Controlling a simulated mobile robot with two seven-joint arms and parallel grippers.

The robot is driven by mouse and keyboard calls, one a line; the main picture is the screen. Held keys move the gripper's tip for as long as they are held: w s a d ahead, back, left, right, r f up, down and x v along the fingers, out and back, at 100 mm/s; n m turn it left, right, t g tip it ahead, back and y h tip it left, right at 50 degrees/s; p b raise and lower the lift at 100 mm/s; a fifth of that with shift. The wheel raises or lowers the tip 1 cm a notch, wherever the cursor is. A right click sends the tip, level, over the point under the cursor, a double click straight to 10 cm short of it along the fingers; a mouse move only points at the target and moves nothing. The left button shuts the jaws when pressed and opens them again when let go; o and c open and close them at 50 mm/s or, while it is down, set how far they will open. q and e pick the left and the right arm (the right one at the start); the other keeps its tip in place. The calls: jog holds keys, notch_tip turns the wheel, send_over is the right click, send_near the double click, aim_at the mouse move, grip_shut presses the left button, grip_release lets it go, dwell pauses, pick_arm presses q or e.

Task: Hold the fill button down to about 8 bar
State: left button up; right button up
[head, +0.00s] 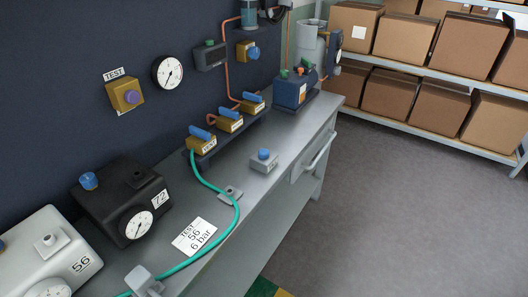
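No label marks a fill button. A blue button (263,154) sits on a small grey block on the bench, and a green-topped grey switch box (210,56) is on the wall. A round white gauge (168,72) is on the wall; its reading is too small to tell. A black box marked 72 (120,200) has a blue knob (88,181) and a gauge (136,224). A white box marked 56 (45,252) is cut off at lower left, with part of its gauge (48,290) showing. Neither gripper is in view.
A green hose (222,192) runs from blue-handled valves (203,144) along the bench (275,185) to the bottom edge. A card reading TEST 56 6 bar (195,237) lies beside it. A blue compressor (295,90) stands at the far end. Shelved cartons (405,42) stand beyond open floor.

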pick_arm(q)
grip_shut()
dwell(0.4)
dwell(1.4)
